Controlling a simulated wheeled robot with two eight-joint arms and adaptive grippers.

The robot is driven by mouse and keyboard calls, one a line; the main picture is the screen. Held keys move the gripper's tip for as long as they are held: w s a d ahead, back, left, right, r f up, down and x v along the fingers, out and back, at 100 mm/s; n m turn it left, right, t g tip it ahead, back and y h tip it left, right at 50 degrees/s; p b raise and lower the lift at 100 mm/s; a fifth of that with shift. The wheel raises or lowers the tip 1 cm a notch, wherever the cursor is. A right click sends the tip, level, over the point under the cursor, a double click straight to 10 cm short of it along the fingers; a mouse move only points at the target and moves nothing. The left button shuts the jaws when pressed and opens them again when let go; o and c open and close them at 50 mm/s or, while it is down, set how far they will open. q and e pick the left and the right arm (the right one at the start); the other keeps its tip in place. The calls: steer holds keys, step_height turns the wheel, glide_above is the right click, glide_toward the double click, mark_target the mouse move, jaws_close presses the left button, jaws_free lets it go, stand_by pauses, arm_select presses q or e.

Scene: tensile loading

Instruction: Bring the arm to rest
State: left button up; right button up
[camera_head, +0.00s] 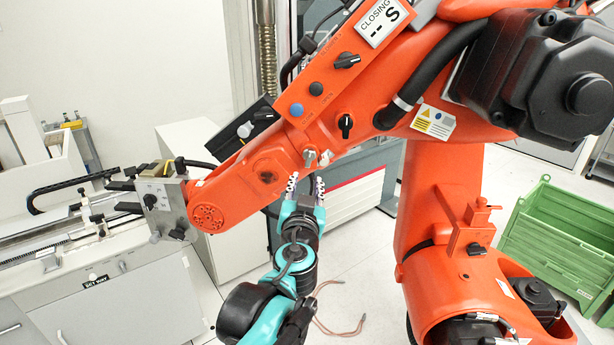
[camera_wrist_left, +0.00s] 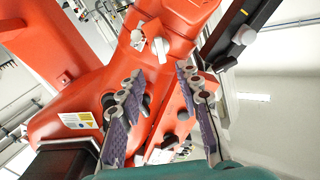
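A large orange industrial arm (camera_head: 250,180) crosses the middle of the head view, a metal clamp-like head (camera_head: 160,200) at its left end. Its orange control panel (camera_head: 318,85) carries a blue button (camera_head: 296,110), black knobs (camera_head: 346,126) and a silver toggle (camera_head: 310,157). A label (camera_head: 380,22) reads "CLOSING -- S". My left gripper (camera_head: 306,183) is just below the arm, pointing up at it. In the left wrist view its fingers (camera_wrist_left: 160,80) are apart with nothing between them, and a pale toggle (camera_wrist_left: 160,45) shows beyond the tips. Contact cannot be told. My right gripper is out of view.
A grey bench machine (camera_head: 60,235) stands at the left. Green crates (camera_head: 560,235) stand on the floor at the right. A reddish cable (camera_head: 338,328) lies on the pale floor. A black box-like fitting (camera_head: 248,128) sits beside the panel, close above my gripper.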

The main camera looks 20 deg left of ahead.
arm_select(q)
steer(key=shift+s, duration=0.35)
steer(key=shift+f, duration=0.1)
steer(key=s+a+f+n+g+b, duration=0.15)
steer(key=s+f+b, duration=0.3)
steer(key=f, duration=0.45)
steer(key=s+a+f+g+y+b, duration=0.1)
steer(key=s+a+f+g+b, duration=0.3)
steer(key=f, duration=0.6)
steer(key=s+a+f+n+g+b, duration=0.1)
steer(key=s+a+f+b, duration=0.15)
steer(key=f+b, duration=0.5)
steer(key=s+d+f+g+h+b, duration=0.1)
steer(key=s+f, duration=0.3)
steer(key=f, duration=0.4)
steer(key=s+d+f+m+g+h+b, duration=0.1)
steer(key=s+d+f+h+b, duration=0.1)
steer(key=s+d+f+b, duration=0.2)
steer(key=s+d+f+m+g+h+b, duration=0.1)
steer(key=s+d+f+g+b, duration=0.1)
steer(key=f, duration=0.9)
steer(key=shift+s+d+f+h+b, duration=0.3)
steer(key=shift+s+d+h+b, duration=0.15)
steer(key=shift+s, duration=0.65)
